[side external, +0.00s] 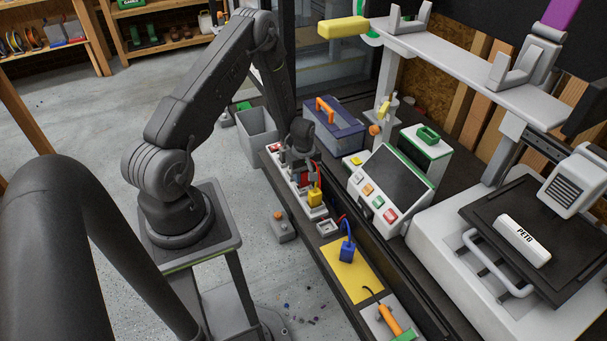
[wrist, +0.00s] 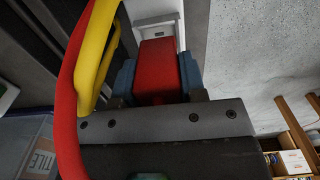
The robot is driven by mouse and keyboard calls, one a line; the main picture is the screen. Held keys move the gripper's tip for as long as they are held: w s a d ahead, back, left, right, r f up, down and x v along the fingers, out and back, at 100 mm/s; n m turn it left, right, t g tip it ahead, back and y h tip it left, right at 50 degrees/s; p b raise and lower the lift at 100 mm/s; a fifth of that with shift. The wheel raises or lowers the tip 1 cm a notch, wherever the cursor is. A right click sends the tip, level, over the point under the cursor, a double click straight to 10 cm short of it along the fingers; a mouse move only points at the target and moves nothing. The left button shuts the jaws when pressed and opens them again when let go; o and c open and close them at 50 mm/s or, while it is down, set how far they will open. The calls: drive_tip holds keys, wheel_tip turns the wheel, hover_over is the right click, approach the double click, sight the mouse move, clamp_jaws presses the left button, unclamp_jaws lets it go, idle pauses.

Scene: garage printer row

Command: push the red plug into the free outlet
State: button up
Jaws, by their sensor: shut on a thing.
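My gripper (side external: 297,166) points down over the far part of the pale power strip (side external: 329,229). In the wrist view its two blue fingers (wrist: 158,80) are shut on the red plug (wrist: 160,68), one on each side. The end of the strip (wrist: 155,12) shows just beyond the plug. A yellow plug (side external: 315,197) sits upright in the strip, on the near side of my gripper. The free outlet cannot be made out, and whether the red plug touches the strip is hidden.
Red (wrist: 68,110) and yellow (wrist: 95,50) cables arch close beside my gripper. A blue plug (side external: 347,252) stands on a yellow mat (side external: 358,283). A toolbox (side external: 338,131) and a control panel (side external: 385,185) stand to the right. A grey bin (side external: 257,135) is behind.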

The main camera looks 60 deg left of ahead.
drive_tip(key=shift+f, duration=1.35)
drive_tip(key=o, duration=1)
wheel_tip(320, 180, up, 14)
drive_tip(key=shift+f, duration=0.1)
